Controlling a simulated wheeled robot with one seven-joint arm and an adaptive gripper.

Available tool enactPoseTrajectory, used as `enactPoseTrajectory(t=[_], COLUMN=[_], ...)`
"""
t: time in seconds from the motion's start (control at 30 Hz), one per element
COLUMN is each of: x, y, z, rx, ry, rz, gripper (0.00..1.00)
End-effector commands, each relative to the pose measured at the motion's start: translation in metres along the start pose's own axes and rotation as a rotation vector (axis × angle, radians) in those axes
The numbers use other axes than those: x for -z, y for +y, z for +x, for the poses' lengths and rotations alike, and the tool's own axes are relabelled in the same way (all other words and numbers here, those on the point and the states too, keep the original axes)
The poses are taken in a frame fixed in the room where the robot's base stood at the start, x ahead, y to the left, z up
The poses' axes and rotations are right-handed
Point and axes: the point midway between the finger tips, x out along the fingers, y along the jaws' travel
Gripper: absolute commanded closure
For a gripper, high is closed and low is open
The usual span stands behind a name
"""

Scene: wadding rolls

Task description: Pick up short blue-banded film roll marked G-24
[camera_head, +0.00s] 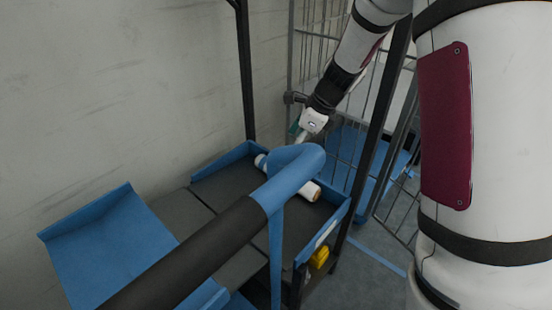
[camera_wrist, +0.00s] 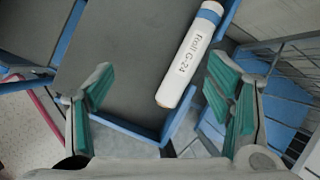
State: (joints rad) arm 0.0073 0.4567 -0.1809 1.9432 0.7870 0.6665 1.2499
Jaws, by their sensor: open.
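The white film roll (camera_wrist: 188,62) has a blue band near its far end and the printed label "Roll G-24" in the wrist view. It lies on the dark surface of a blue-edged tray (camera_wrist: 128,127), close to the tray's right edge. In the head view the tray's right end (camera_head: 312,189) shows a white roll end, and a blue bent tube hides the roll's middle. My gripper (camera_wrist: 163,88) is open, with its green-padded fingers apart. The roll shows between them, nearer the right finger. It is not gripped. In the head view my gripper (camera_head: 301,131) is above the tray, partly hidden by the tube.
A blue and black tube frame (camera_head: 298,165) crosses in front of the tray. A wire cage (camera_head: 317,62) and a dark post stand behind and right. A yellow object (camera_head: 319,257) sits below the tray. The grey wall is at the left.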

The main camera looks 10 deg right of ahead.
Motion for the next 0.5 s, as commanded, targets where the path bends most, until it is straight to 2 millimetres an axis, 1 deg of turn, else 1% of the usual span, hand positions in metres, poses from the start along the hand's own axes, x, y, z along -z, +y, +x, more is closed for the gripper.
enactPoseTrajectory(t=[0.03, 0.1, 0.2, 0.33, 0.47, 0.5], x=[0.011, 0.024, 0.040, 0.053, 0.058, 0.059], y=[-0.013, -0.028, -0.043, -0.054, -0.058, -0.058], z=[0.022, 0.046, 0.072, 0.092, 0.106, 0.113], rx=[0.010, 0.032, 0.061, 0.085, 0.093, 0.093], ry=[0.014, 0.027, 0.043, 0.056, 0.059, 0.060], rz=[0.089, 0.208, 0.339, 0.438, 0.472, 0.474], gripper=[0.27, 0.27, 0.27, 0.27, 0.27, 0.27])
